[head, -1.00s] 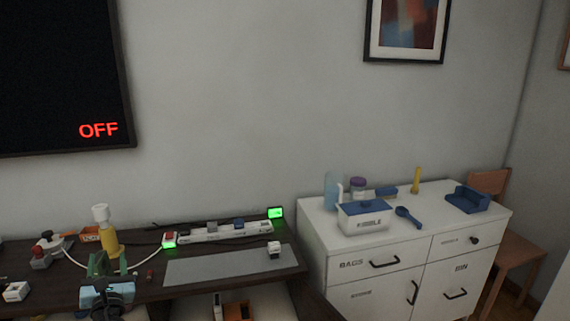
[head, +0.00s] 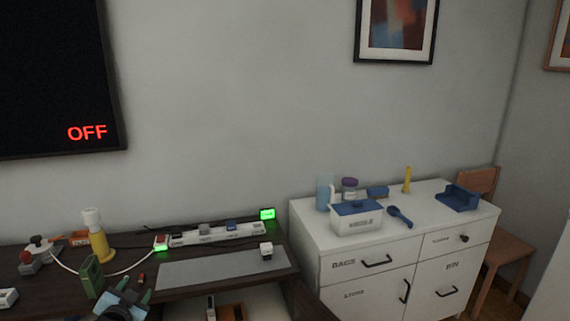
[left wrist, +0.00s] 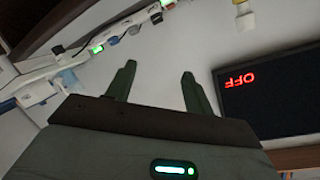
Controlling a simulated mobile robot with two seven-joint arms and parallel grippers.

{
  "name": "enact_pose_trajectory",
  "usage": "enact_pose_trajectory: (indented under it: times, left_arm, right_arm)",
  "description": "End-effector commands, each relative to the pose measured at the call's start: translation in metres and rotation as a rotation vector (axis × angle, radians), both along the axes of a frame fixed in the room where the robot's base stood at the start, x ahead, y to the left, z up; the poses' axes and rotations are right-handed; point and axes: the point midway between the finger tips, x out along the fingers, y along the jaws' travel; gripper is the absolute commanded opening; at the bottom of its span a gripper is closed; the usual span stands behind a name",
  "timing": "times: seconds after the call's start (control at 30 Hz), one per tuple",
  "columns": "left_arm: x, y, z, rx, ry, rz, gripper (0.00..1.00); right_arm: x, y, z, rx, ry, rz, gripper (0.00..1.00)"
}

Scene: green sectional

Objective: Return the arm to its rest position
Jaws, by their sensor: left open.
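My left gripper (head: 136,289) is low in the head view, in front of the dark desk (head: 205,261). Its two dark green fingers are apart. In the left wrist view the open fingers (left wrist: 159,70) have only the pale wall between them, so the gripper is empty. The rest of the left arm is mostly out of the frame. My right gripper and arm are not in view.
A power strip (head: 215,234) and grey mat (head: 200,272) lie to the right. A white cabinet (head: 340,268) stands farther right.

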Motion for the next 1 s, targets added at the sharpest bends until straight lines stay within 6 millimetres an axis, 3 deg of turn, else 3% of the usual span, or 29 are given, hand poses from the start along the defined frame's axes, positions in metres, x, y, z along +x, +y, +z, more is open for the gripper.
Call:
enact_pose_trajectory:
  times: [0.13, 0.2, 0.47, 0.57, 0.7, 0.83, 1.0]
  left_arm:
    - [0.001, -0.01, -0.001, -0.279, -0.033, 0.013, 0.53]
    - [-0.017, -0.022, -0.026, -0.269, 0.005, 0.001, 0.53]
    - [-0.083, -0.06, -0.093, -0.304, 0.107, -0.034, 0.53]
    - [-0.121, -0.079, -0.124, -0.328, 0.162, -0.049, 0.53]
    - [-0.19, -0.11, -0.165, -0.375, 0.249, -0.064, 0.53]
    - [-0.259, -0.136, -0.191, -0.423, 0.33, -0.069, 0.53]
    - [-0.348, -0.166, -0.209, -0.492, 0.43, -0.061, 0.53]
  right_arm:
    - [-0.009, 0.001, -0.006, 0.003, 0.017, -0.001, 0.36]
    - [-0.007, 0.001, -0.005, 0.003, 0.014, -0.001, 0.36]
    - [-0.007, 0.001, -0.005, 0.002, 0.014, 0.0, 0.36]
    - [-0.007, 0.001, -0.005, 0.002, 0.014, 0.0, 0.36]
    - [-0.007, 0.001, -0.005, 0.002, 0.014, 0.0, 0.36]
    - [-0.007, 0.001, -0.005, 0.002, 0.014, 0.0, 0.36]
    - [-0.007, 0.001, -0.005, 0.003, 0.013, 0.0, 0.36]
